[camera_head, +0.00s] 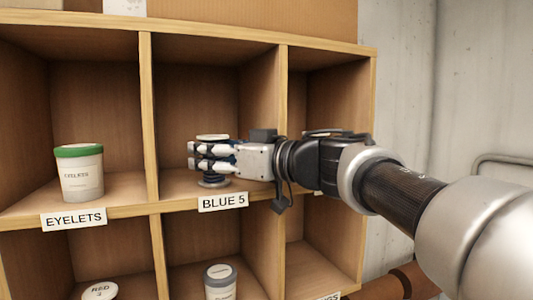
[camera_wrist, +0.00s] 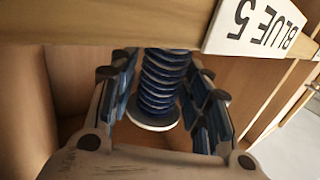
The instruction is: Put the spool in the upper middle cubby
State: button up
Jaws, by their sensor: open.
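The spool (camera_head: 213,183) has blue thread and pale end discs. It is upright in the upper middle cubby (camera_head: 172,188), above the "BLUE 5" label (camera_head: 223,202), and its base appears to rest on the cubby floor. My gripper (camera_head: 197,157) reaches into this cubby from the right, with its fingers around the spool's middle and hiding most of the thread in the head view. In the wrist view the blue-wound spool (camera_wrist: 162,85) sits between the open fingers (camera_wrist: 160,72), with a visible gap on at least one side.
A green-lidded tub (camera_head: 81,172) stands in the upper left cubby above the "EYELETS" label (camera_head: 73,218). Wooden dividers (camera_head: 149,115) and (camera_head: 281,100) flank the middle cubby; my arm passes in front of the right one. Lower cubbies hold a "RED" item (camera_head: 99,291) and a grey-lidded tub (camera_head: 220,282).

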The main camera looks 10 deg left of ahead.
jog(key=shift+r, duration=0.1)
jog(key=shift+d+r, duration=0.1)
jog(key=shift+d, duration=0.05)
jog(key=b+v, duration=0.1)
jog(key=v, duration=1)
jog(key=shift+s+d, duration=0.25)
jog(key=shift+s, duration=0.05)
